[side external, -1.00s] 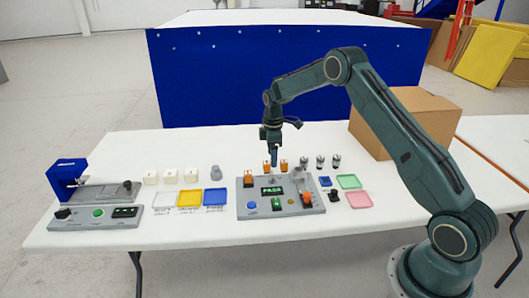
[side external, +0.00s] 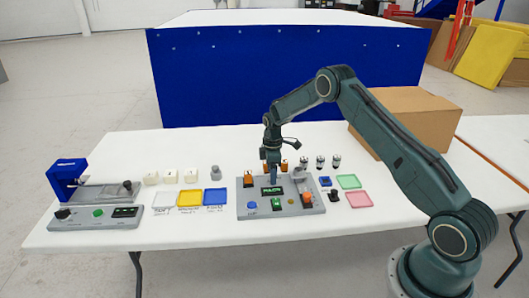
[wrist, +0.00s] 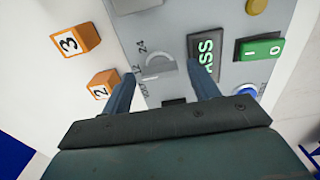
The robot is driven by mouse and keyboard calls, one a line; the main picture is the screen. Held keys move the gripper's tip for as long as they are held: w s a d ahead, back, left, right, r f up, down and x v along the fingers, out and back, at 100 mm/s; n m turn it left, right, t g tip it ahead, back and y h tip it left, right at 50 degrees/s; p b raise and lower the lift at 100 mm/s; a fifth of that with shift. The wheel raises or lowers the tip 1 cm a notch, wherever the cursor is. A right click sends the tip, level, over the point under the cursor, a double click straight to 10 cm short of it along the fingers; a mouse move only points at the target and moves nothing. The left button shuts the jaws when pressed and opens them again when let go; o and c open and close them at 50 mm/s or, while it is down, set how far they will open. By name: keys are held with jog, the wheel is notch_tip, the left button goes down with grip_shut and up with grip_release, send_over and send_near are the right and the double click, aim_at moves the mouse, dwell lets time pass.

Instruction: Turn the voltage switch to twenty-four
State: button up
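The voltage switch is a small grey round knob (wrist: 160,68) on the grey test panel (wrist: 178,22), with "24" and "12" printed beside it. Contact with the knob is not visible. In the side view my gripper (side external: 273,184) is low over the back of the panel (side external: 242,211), next to the green-lit display, and hides the switch.
The panel carries a PASS display (wrist: 206,50), a green rocker (wrist: 258,48) and a blue button (wrist: 246,93). Numbered orange blocks (wrist: 77,41) stand beside it. Yellow (side external: 190,206) and pink (side external: 359,207) trays lie either side. A blue press fixture (side external: 68,172) stands far left.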

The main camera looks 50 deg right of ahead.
jog(key=c, duration=0.8)
jog(key=shift+m, duration=0.4)
jog(key=m, duration=1.1)
jog(key=o, duration=1)
jog(key=shift+c, duration=0.2)
